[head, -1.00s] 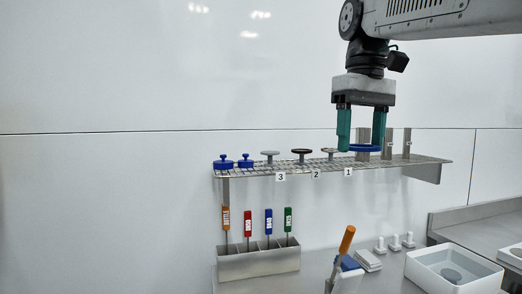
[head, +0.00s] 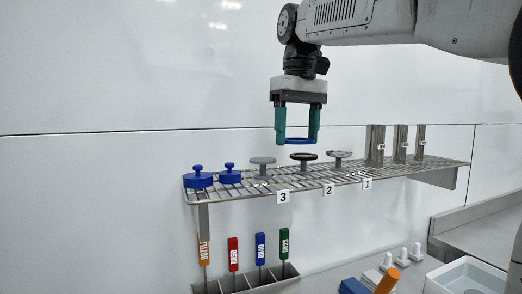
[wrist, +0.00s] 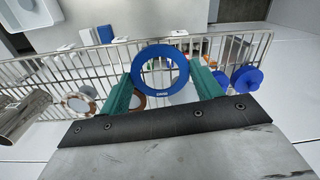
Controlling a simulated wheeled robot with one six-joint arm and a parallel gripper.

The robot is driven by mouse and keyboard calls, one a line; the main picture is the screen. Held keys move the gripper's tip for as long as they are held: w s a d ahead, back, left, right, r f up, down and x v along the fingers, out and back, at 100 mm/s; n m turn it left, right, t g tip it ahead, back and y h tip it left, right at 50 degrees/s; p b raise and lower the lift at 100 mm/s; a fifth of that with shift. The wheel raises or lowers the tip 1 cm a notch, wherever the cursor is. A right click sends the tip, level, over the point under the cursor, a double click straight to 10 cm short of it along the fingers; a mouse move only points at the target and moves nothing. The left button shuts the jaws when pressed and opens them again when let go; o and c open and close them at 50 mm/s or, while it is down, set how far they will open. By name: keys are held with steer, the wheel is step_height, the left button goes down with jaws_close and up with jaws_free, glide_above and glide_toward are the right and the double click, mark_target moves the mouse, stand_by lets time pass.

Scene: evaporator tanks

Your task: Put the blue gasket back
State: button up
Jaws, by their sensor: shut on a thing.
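My gripper (head: 297,138) is shut on the blue gasket (head: 297,141), a flat ring held roughly level between the teal fingers. In the wrist view the blue gasket (wrist: 138,70) shows as a full ring with a small printed label, above the wire shelf. In the head view it appears just above the dark-topped holder (head: 304,156) near tag 2; the exact gap is unclear. A grey-topped holder (head: 263,160) stands to the left and a lighter one (head: 338,154) to the right, all on the wire shelf (head: 225,191).
Blue knobbed pieces (head: 198,180) stand at the shelf's left end. Upright metal plates (head: 376,145) stand at its right. Below are a rack of coloured-handled tools (head: 260,246), white pieces and a white tub (head: 465,275). Open space lies above the shelf.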

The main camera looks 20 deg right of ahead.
glide_above(262, 159)
steer(key=shift+w+d+f, duration=0.1)
steer(key=shift+w+f, duration=0.05)
steer(key=shift+f, duration=2.05)
steer(key=shift+f, duration=0.1)
steer(key=o, duration=1)
steer(key=shift+c, duration=0.2)
step_height(262, 159, up, 8)
steer(key=s+d+f+m+t, duration=0.1)
steer(key=s+d+f, duration=0.2)
steer(key=s+f, duration=2.8)
steer(key=shift+s+m, duration=0.15)
steer(key=shift+m, duration=0.15)
